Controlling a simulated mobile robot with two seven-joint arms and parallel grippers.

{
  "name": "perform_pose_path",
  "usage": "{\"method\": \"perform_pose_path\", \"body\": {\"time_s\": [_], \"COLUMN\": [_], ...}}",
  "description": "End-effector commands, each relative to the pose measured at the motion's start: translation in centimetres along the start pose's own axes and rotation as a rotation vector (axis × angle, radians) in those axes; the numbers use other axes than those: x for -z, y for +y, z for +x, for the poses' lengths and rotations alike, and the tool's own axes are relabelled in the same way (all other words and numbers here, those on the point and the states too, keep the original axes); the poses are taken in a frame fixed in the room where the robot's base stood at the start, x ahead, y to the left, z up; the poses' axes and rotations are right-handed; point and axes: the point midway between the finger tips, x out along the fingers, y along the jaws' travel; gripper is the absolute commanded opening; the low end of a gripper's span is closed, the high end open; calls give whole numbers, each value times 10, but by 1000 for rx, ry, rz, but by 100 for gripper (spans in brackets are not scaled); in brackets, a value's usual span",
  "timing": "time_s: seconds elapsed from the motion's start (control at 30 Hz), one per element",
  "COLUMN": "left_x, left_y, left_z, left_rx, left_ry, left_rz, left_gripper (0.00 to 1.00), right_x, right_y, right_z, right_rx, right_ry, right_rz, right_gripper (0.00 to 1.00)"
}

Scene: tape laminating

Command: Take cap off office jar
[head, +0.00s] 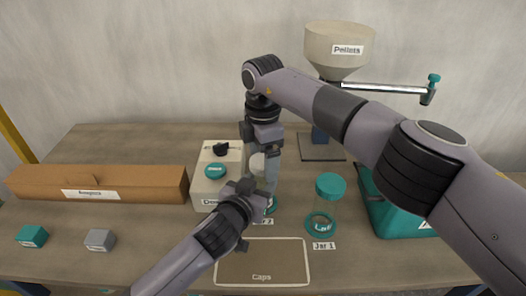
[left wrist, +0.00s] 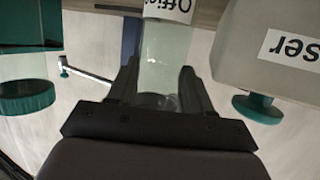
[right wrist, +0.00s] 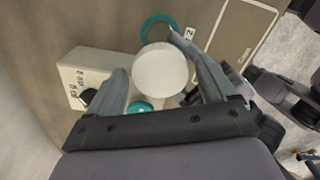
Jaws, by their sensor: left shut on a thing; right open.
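The office jar is clear, with an "Office" label (left wrist: 168,12) in the left wrist view and a round white cap (right wrist: 160,70) in the right wrist view. My left gripper (left wrist: 160,70) is shut around the jar's clear body. My right gripper (right wrist: 146,53) is open above the jar, with the cap showing between its fingers. In the head view the two grippers hide most of the jar, and its white cap (head: 257,163) shows only in part. I cannot tell whether the jar's base touches the teal Jar 2 ring (right wrist: 150,22). The brown Caps mat (head: 262,262) is bare.
A teal-capped lab jar (head: 328,192) stands on the Jar 1 ring at right. A white dispenser box (head: 203,190) is just left of the grippers. The pellets hopper (head: 338,45) stands behind. A cardboard box (head: 130,186) and two small blocks (head: 32,237) (head: 100,240) lie left.

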Motion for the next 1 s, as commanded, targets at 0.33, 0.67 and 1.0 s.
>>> {"method": "perform_pose_path", "body": {"time_s": [0.33,0.67,1.0], "left_x": [-1,-1,-1], "left_y": [0,0,0], "left_z": [0,0,0], "left_rx": [1,1,1], "left_ry": [-2,-2,-2], "left_rz": [0,0,0], "left_gripper": [0,0,0], "right_x": [0,0,0], "right_y": [0,0,0], "right_z": [0,0,-1], "right_rx": [0,0,0], "right_ry": [0,0,0], "right_rz": [0,-193,-757], "right_gripper": [26,26,26]}}
